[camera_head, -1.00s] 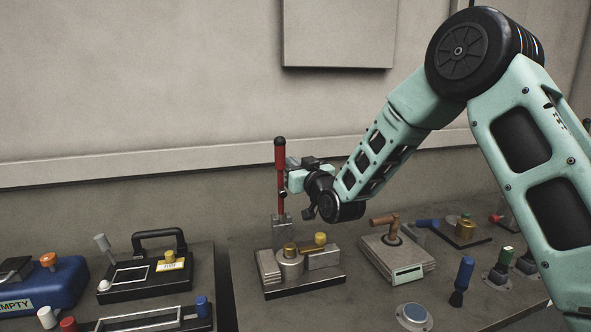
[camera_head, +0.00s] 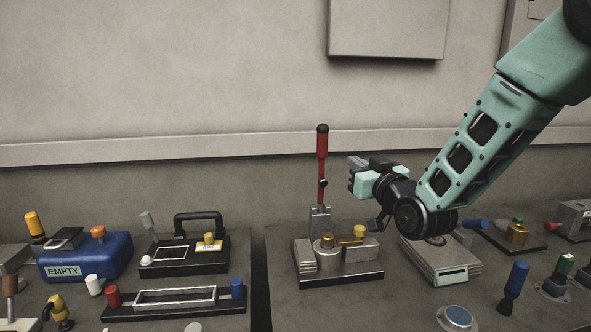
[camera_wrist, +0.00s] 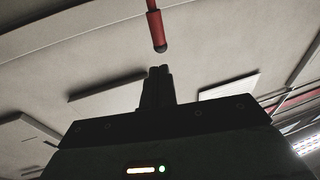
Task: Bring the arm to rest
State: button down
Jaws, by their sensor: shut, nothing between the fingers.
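My gripper (camera_head: 357,170) is in the air right of the upright red lever (camera_head: 322,155), with a gap between them in the head view. The lever has a dark knob on top and rises from a metal fixture (camera_head: 338,277) with brass parts. In the wrist view, my gripper's dark fingers (camera_wrist: 158,73) are together with nothing between them. The red lever (camera_wrist: 155,25) hangs into that view just beyond the fingertips, its dark knob end near them.
A grey plate fixture with a green-edged label (camera_head: 451,274) stands below my wrist. A blue box marked EMPTY (camera_head: 88,258) and black-based fixtures are at the left. The wall is behind.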

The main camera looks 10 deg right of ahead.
jog(key=s+a+f+n+g, duration=0.2)
jog(key=s+a+f+g, duration=0.35)
jog(key=s, duration=0.25)
jog(key=s+a+f+n+g, duration=0.1)
jog(key=s+a+f+g, duration=0.45)
jog(key=s, duration=0.25)
jog(key=s+d+f+n+g+h, duration=0.1)
jog(key=s+g, duration=0.3)
jog(key=s, duration=0.7)
jog(key=s+d+f+n+g+h, duration=0.1)
jog(key=s+g+h, duration=0.1)
jog(key=s, duration=0.9)
jog(key=shift+s+d+f+g, duration=0.15)
jog(key=shift+d+g, duration=0.05)
jog(key=shift+g, duration=0.7)
